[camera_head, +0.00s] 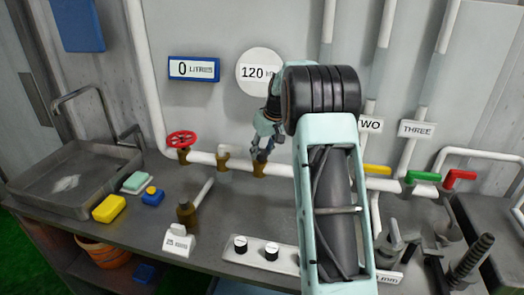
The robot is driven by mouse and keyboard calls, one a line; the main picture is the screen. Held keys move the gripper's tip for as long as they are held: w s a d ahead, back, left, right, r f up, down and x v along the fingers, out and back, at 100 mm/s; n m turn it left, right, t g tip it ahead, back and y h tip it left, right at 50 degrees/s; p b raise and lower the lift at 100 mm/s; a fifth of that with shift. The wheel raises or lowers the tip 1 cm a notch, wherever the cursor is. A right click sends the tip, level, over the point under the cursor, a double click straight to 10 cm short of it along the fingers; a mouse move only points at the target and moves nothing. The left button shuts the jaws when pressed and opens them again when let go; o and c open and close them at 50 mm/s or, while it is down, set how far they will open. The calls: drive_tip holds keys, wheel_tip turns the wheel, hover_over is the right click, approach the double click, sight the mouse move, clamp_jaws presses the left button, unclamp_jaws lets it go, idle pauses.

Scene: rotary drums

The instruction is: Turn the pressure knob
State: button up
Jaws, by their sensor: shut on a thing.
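A white pipe runs along the back wall, with brass fittings on it. My gripper (263,150) points down at the right brass fitting (259,169) and is shut on its top part, taken to be the pressure knob. My fingers hide most of that knob, so its turn cannot be seen. My arm covers the middle right of the view.
A red wheel valve (181,139) and another brass fitting (222,156) stand left of my gripper. Yellow (376,169), green (423,177) and red (459,176) handles are at right. A sink (75,170), sponges and a white block (178,241) stand on the bench.

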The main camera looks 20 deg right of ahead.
drive_tip(key=shift+c, duration=0.8)
drive_tip(key=shift+n, duration=0.3)
drive_tip(key=n+y, duration=0.1)
drive_tip(key=n, duration=0.1)
drive_tip(key=shift+d+n+g, duration=0.15)
drive_tip(key=shift+n+g, duration=0.15)
drive_tip(key=shift+n, duration=0.1)
drive_tip(key=n+p, duration=0.1)
drive_tip(key=n, duration=0.1)
drive_tip(key=n+y+p, duration=0.1)
drive_tip(key=shift+w+r+n+g+y+p, duration=0.1)
drive_tip(key=shift+r+n+g+y+p, duration=0.05)
drive_tip(key=shift+n+g+y+p, duration=0.2)
drive_tip(key=n+g+p, duration=0.1)
drive_tip(key=n+p, duration=0.1)
drive_tip(key=shift+w+n+y+p, duration=0.1)
drive_tip(key=shift+n+y+p, duration=0.15)
drive_tip(key=shift+n+p, duration=0.1)
drive_tip(key=shift+d+n+g+p, duration=0.1)
drive_tip(key=shift+n+g+p, duration=0.55)
drive_tip(key=shift+n, duration=1.35)
